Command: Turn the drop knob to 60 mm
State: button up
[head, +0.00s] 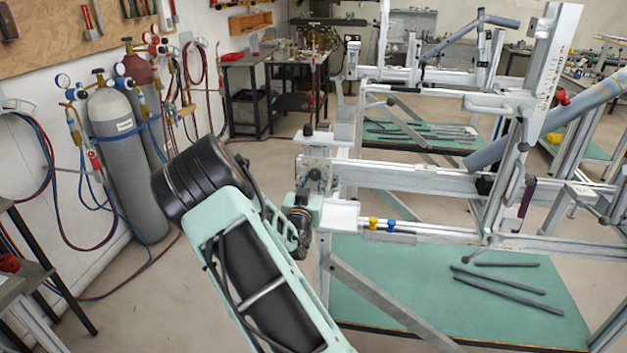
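The frame jig (400,178) is a pale metal beam structure across the right half of the head view. Several knobs show on it: a dark one on top of the left end block (308,130), a red one (562,97) by the right upright, and small yellow (373,223) and blue (391,225) parts on the lower rail. I cannot tell which is the drop knob, and no scale reading is legible. My pale green and black arm rises from the bottom. Its wrist end is close to the jig's left end block. My gripper's fingers cannot be made out there.
Dark tubes (510,290) lie on the green lower shelf (400,290) under the jig. A blue-grey tube (550,125) slants across the jig at right. Gas cylinders (125,165) with hoses stand at left. A second jig (430,72) stands behind. Bare floor shows left of my arm.

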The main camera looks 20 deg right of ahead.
jog(key=c, duration=0.4)
jog(key=n+b, duration=0.2)
jog(key=n, duration=0.1)
jog(key=shift+f+n, duration=0.1)
jog(key=shift+n, duration=0.2)
jog(key=n+b, duration=0.1)
jog(key=n, duration=0.2)
jog(key=shift+n+b, duration=0.3)
jog(key=n, duration=0.4)
jog(key=shift+n+b, duration=0.3)
jog(key=n, duration=0.9)
jog(key=n+b, duration=0.1)
jog(key=n, duration=0.2)
jog(key=shift+d+r+b, duration=0.1)
jog(key=shift+r+b, duration=0.1)
jog(key=shift+b, duration=0.1)
jog(key=shift+s, duration=0.1)
